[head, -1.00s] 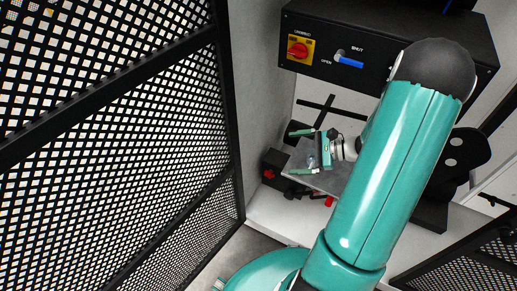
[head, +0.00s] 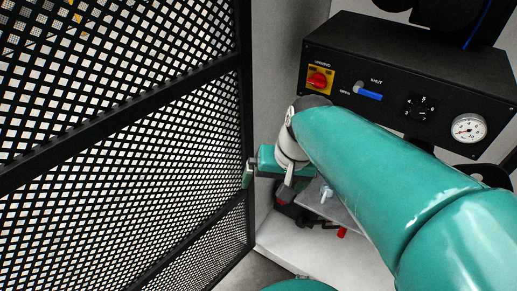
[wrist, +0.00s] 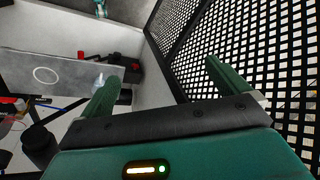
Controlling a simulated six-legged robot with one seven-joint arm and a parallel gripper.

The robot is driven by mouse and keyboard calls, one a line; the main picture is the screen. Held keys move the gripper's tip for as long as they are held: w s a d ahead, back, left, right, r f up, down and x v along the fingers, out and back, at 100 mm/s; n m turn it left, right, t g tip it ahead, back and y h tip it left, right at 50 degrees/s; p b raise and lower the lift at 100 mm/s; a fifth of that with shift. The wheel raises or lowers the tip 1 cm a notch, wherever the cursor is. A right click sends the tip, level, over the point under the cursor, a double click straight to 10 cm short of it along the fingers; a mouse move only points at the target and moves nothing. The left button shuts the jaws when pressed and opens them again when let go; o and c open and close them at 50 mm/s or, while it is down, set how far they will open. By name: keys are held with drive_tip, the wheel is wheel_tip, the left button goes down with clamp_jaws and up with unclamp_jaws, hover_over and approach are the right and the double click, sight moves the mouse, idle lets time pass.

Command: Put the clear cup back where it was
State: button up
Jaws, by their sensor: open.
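A small clear, pale object that looks like the cup (head: 326,194) stands on the grey plate (head: 345,214), just right of my gripper in the head view. In the wrist view the cup (wrist: 99,80) shows partly behind my left finger, near the plate's end. The grey plate (wrist: 68,66) carries a white ring mark (wrist: 45,75), with nothing on it. My gripper (wrist: 162,72) is open, with nothing between its fingers. In the head view it is beside the mesh panel, partly hidden by my arm.
A black mesh panel (head: 130,150) stands close on the left. A black control box (head: 410,85) with a red knob (head: 319,80), a blue-handled lever (head: 368,95) and a gauge (head: 469,128) is above the plate. Black and red parts (wrist: 128,70) lie near the plate's end.

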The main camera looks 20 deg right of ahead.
drive_tip(key=s+r+n+t, duration=0.1)
drive_tip(key=a+r+n+t+h, duration=0.1)
drive_tip(key=r, duration=0.1)
drive_tip(key=s+r+n+t+h, duration=0.1)
drive_tip(key=r, duration=0.1)
drive_tip(key=shift+s+a+n, duration=0.3)
drive_tip(key=shift+s+n, duration=0.05)
drive_tip(key=shift+n, duration=0.05)
drive_tip(key=shift+c, duration=0.2)
idle(0.6)
